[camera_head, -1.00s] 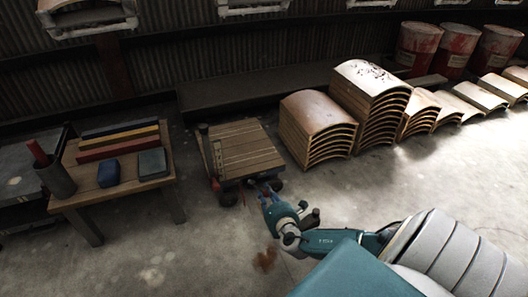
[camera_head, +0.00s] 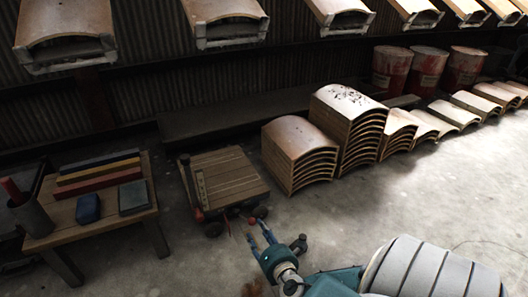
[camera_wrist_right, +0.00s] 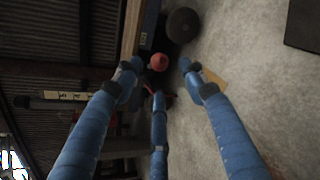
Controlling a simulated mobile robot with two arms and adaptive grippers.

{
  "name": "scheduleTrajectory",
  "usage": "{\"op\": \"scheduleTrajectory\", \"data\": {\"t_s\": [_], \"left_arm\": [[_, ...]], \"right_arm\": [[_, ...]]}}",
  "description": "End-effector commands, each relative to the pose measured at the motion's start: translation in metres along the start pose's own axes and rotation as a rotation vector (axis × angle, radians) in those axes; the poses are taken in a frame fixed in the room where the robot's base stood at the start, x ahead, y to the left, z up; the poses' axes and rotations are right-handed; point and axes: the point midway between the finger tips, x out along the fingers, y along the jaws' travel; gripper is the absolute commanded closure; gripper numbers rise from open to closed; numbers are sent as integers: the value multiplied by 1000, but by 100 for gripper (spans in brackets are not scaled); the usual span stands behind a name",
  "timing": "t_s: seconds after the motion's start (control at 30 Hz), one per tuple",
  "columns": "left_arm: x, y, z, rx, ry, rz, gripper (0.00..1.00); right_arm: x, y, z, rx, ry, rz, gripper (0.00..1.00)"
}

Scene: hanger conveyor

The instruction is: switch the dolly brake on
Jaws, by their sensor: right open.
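The dolly (camera_head: 232,180) is a low wooden-topped cart with dark wheels, standing on the floor left of centre in the head view. A small red ball knob (camera_head: 252,222) shows at its near right corner, by a wheel. In the right wrist view the red knob (camera_wrist_right: 158,62) is ahead, beyond the fingertips, next to a dark wheel (camera_wrist_right: 183,25). My right gripper (camera_head: 258,231) is open and empty, its blue fingers pointing at the knob. Its fingers (camera_wrist_right: 157,84) are spread below and around the knob in the wrist view, apparently short of it. My left gripper is out of view.
A wooden table (camera_head: 150,208) with coloured bars and a dark cup stands to the left. Stacks of curved wooden panels (camera_head: 300,155) stand right of the dolly. Red drums (camera_head: 428,70) stand at the back. The floor in front and to the right is clear.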

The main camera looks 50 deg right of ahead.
Motion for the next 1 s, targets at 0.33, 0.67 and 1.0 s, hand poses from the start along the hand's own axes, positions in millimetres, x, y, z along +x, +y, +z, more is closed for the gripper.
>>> {"op": "scheduleTrajectory", "data": {"t_s": [0.33, 0.67, 1.0], "left_arm": [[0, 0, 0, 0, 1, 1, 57], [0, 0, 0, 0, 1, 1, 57], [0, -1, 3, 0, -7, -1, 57]], "right_arm": [[-42, 0, 1, -1, -1, 0, 58], [-43, 0, 1, 0, -1, 0, 58], [-45, 5, -5, 23, 21, -3, 58]]}}
